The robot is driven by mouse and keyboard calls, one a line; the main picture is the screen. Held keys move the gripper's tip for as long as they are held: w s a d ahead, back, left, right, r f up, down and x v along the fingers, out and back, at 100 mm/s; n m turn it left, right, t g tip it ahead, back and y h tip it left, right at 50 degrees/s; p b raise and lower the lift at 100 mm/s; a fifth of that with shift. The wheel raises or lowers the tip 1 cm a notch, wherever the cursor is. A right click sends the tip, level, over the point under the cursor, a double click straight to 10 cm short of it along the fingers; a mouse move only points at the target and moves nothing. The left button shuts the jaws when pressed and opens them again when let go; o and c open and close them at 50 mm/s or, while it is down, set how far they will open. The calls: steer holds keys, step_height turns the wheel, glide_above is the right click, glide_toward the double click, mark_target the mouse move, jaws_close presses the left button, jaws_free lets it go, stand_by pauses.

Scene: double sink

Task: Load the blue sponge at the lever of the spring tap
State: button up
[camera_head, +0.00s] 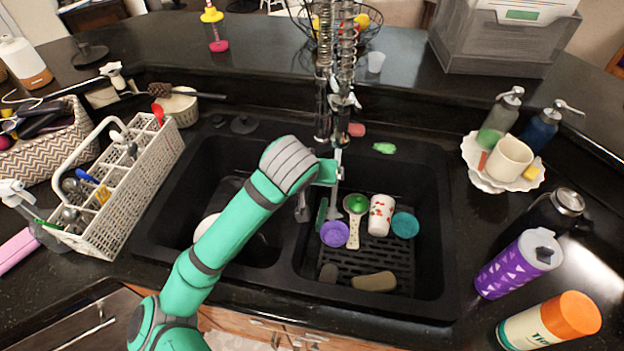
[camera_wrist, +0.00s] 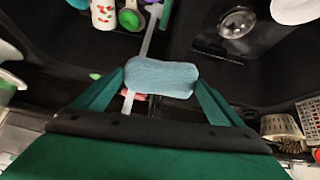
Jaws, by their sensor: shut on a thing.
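The light-blue sponge (camera_wrist: 160,77) is clamped between the two green fingers of my gripper (camera_wrist: 159,84) in the wrist view. In the head view my gripper (camera_head: 331,172) is over the back of the sink, close in front of the spring tap (camera_head: 324,95). The sponge cannot be made out there, hidden at the gripper. The tap rises behind the sink's middle, with coiled springs and metal handle parts near its lower end. I cannot tell whether the sponge touches the tap or its lever.
The black double sink (camera_head: 450,270) holds a purple bowl (camera_head: 334,234), a patterned cup (camera_head: 381,215), a teal bowl (camera_head: 405,225) and a tan sponge (camera_head: 374,282) in its right basin. A cutlery caddy (camera_head: 120,205) stands left. Bottles and a soap tray (camera_head: 477,152) stand right.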

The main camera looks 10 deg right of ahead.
steer(key=w+d+f, duration=0.1)
steer(key=w+d, duration=0.2)
steer(key=w, duration=0.2)
steer(key=shift+w, duration=0.2)
steer(key=shift+f, duration=0.1)
stand_by(0.6)
steer(key=shift+s+a, duration=0.55)
steer(key=shift+s, duration=0.5)
steer(key=shift+s+a, duration=0.6)
steer(key=shift+s, duration=0.45)
steer(key=shift+s+a, duration=0.55)
steer(key=shift+s, duration=0.5)
steer(key=shift+s+a, duration=0.25)
steer(key=shift+s, duration=0.05)
steer(key=shift+a, duration=0.1)
steer(key=shift+s+d, duration=0.1)
steer(key=shift+d, duration=0.1)
steer(key=s+a+r, duration=0.2)
steer(key=s+r, duration=0.2)
steer(key=shift+a, duration=0.35)
